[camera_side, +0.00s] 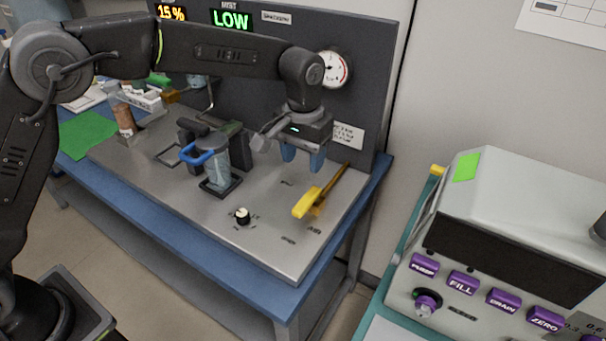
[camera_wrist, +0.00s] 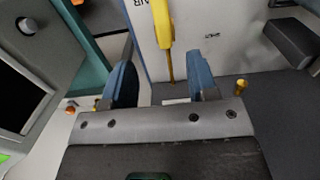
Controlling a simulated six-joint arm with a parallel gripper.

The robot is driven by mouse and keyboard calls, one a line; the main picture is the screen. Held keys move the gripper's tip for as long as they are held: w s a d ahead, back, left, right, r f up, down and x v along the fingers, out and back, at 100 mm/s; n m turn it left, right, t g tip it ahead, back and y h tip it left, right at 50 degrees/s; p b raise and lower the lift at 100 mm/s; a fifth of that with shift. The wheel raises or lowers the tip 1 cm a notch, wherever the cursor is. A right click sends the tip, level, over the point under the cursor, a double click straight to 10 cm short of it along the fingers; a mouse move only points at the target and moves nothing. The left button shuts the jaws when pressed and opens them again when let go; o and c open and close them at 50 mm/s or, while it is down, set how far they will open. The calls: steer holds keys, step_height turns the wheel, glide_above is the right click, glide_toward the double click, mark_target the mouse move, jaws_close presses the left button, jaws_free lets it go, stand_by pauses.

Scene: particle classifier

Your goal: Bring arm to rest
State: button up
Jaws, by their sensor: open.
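My gripper (camera_side: 303,158) hangs over the right part of the metal work plate, its two blue fingers pointing down. It is open, with nothing between the fingers. In the wrist view the fingers of my gripper (camera_wrist: 165,85) are spread apart. The yellow lever handle (camera_side: 308,202) lies in front of and below the fingers in the side view. The lever handle (camera_wrist: 162,22) also shows beyond the fingertips in the wrist view, apart from them.
A clear cup with a blue handle (camera_side: 216,168) stands left of my gripper. A small knob (camera_side: 242,215) is on the plate (camera_side: 190,205). Behind rises a dark panel (camera_side: 373,95) with a gauge (camera_side: 334,69). A console with purple buttons (camera_side: 463,281) stands at right.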

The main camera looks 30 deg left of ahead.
steer(key=shift+r, duration=0.7)
steer(key=s+a+r+t, duration=0.2)
steer(key=s+a+r, duration=0.7)
steer(key=s+r, duration=0.2)
steer(key=s+a+f+t, duration=0.1)
steer(key=s+a, duration=0.2)
steer(key=s, duration=0.5)
steer(key=s+a+f+t, duration=0.2)
steer(key=s+a, duration=0.2)
steer(key=s, duration=0.5)
steer(key=shift+a+t, duration=0.15)
steer(key=shift+t, duration=0.15)
